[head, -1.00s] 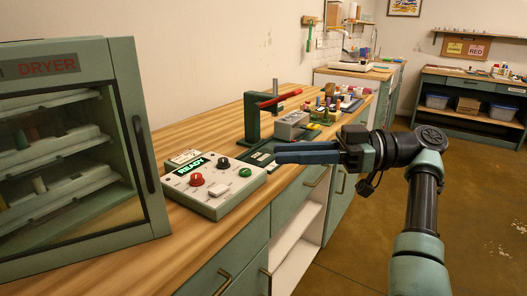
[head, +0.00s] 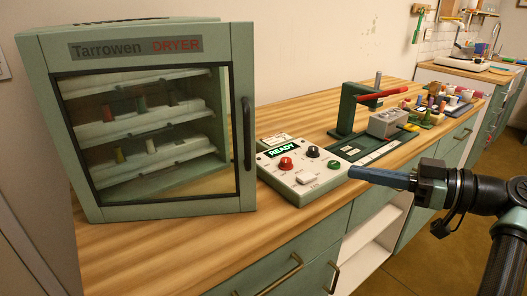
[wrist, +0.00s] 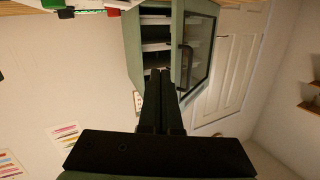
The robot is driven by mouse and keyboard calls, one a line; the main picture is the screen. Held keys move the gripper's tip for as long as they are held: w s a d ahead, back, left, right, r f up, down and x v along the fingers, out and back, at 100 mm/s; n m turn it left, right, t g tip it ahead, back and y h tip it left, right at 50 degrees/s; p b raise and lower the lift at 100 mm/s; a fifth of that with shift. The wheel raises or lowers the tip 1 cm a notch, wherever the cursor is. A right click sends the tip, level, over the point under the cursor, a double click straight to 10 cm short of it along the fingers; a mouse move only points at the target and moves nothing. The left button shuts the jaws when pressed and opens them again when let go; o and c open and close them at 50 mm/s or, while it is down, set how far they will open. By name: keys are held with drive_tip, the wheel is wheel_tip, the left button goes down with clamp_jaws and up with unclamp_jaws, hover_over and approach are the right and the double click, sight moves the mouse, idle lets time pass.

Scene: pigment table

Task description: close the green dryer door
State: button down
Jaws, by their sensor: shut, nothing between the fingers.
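The green dryer (head: 130,28) stands at the left of the counter in the head view. Its glazed door (head: 150,206) with a dark upright handle (head: 247,133) stands partly open, with the handle on its right side. In the wrist view, which is upside down, the dryer (wrist: 132,45) shows its open shelves beside the swung-out door (wrist: 208,55) and its handle (wrist: 186,58). My gripper (head: 352,172) is shut and empty over the counter's front edge, right of the dryer and apart from the door. Its fingers (wrist: 160,74) overlap the dryer in the wrist view.
A control box (head: 300,185) with a lit READY display sits on the counter (head: 190,245) right of the dryer. A green stand with a red lever (head: 375,96) and a grey box (head: 388,122) stand farther right. Bare wood lies in front of the dryer.

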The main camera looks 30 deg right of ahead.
wheel_tip(320, 180, down, 4)
drive_tip(key=w+a+m+h+p, duration=0.2)
drive_tip(key=w+a+m+h, duration=0.1)
drive_tip(key=m+t+h+p, duration=0.35)
drive_tip(key=h+p, duration=0.25)
drive_tip(key=h, duration=0.3)
approach(250, 152)
drive_tip(key=shift+m+g, duration=0.25)
drive_tip(key=shift+g, duration=0.1)
drive_tip(key=x, duration=0.2)
drive_tip(key=p+x, duration=0.1)
drive_tip(key=x, duration=0.3)
drive_tip(key=shift+w+r, duration=0.3)
drive_tip(key=shift+w, duration=0.1)
